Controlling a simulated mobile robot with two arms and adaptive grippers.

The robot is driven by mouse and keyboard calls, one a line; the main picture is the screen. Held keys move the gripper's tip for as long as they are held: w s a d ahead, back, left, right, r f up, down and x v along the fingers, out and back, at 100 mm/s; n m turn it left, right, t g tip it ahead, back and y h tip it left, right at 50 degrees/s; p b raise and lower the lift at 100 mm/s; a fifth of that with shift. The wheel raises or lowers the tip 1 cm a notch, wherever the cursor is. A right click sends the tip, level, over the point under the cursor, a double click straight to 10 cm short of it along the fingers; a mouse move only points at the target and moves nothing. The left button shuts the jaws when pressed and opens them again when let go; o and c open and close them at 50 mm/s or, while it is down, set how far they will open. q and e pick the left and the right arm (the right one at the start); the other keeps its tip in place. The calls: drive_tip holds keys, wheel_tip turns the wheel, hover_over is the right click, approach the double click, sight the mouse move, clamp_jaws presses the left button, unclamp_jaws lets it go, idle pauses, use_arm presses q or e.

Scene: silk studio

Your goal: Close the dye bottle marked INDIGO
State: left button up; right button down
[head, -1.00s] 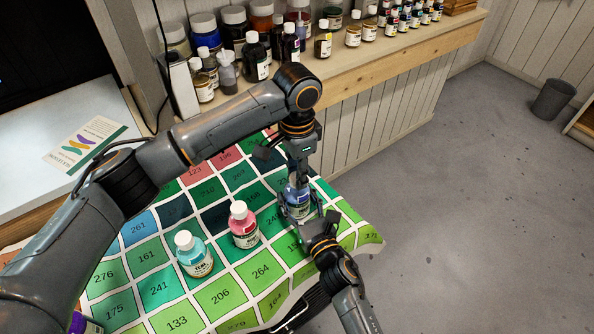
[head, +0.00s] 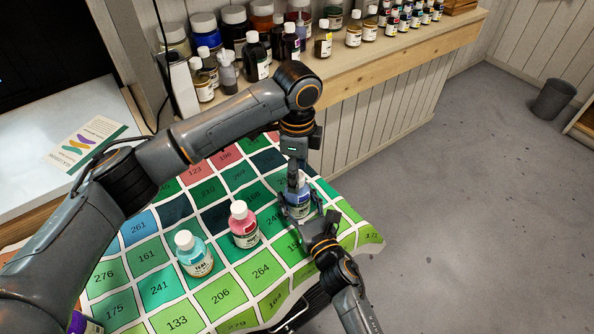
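A small bottle of blue-violet dye (head: 298,205) stands upright near the right side of the chart cloth, partly hidden by both grippers. Its label is too small and covered to read. My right gripper (head: 306,214) comes from the lower right and is shut around the bottle's body. My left gripper (head: 297,182) points straight down from above at the bottle's white cap (head: 303,179). One finger lies across the front of the cap, the other is hidden behind; it looks shut on the cap. The cap is at the bottle's neck; whether it is tight cannot be seen.
A pink bottle (head: 243,226) and a teal bottle (head: 193,255), both with white caps, stand left of the grippers on the numbered cloth (head: 264,271). A purple bottle (head: 83,324) is at the lower left edge. A shelf (head: 345,72) of jars runs behind.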

use_arm(q)
wheel_tip(320, 180, up, 12)
drive_tip(key=shift+f, duration=0.15)
idle(0.3)
use_arm(e)
drive_tip(key=shift+c, duration=1.8)
unclamp_jaws()
drive_tip(key=v, duration=1.2)
drive_tip(key=shift+s, duration=0.1)
